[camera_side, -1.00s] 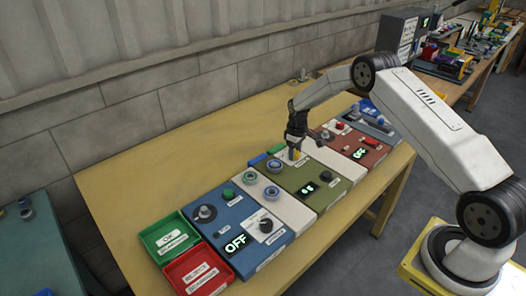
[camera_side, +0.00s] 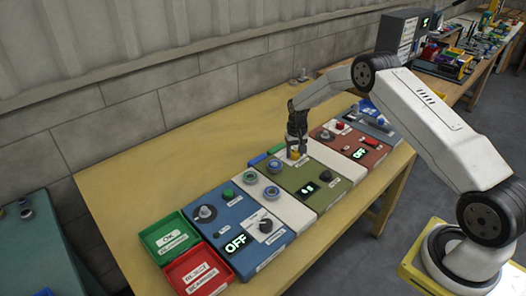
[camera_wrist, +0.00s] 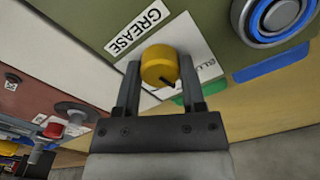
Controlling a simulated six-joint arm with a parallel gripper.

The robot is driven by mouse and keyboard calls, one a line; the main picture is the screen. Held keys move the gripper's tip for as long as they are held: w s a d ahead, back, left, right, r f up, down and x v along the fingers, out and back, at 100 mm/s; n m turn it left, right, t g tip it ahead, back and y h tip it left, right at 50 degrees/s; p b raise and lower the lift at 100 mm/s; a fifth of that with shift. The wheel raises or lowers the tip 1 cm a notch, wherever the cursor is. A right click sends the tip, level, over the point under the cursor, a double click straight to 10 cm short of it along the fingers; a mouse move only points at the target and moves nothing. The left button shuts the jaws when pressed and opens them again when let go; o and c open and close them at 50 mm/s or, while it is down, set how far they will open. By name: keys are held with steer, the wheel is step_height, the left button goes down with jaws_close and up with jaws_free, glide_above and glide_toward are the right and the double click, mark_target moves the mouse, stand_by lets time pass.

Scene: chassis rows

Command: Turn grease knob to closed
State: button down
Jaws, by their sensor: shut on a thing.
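A dark mark on the knob's face points to the lower right in the wrist view. Part of a second label (camera_wrist: 209,68) shows right of the knob, partly hidden by a finger. In the side view, my gripper (camera_side: 296,143) reaches down over the knob (camera_side: 294,155), which is mostly covered.
A blue-grey ring part (camera_wrist: 275,15) lies near the knob. Blue panel (camera_side: 225,220), green bin (camera_side: 163,231) and red bin (camera_side: 172,273) stand at the left. The table's left back (camera_side: 130,180) is clear.

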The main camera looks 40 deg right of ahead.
mark_target(295, 152)
steer(key=shift+m, duration=0.5)
steer(key=shift+c, duration=0.9)
jaws_free()
steer(key=shift+r, duration=0.15)
steer(key=shift+r, duration=3.7)
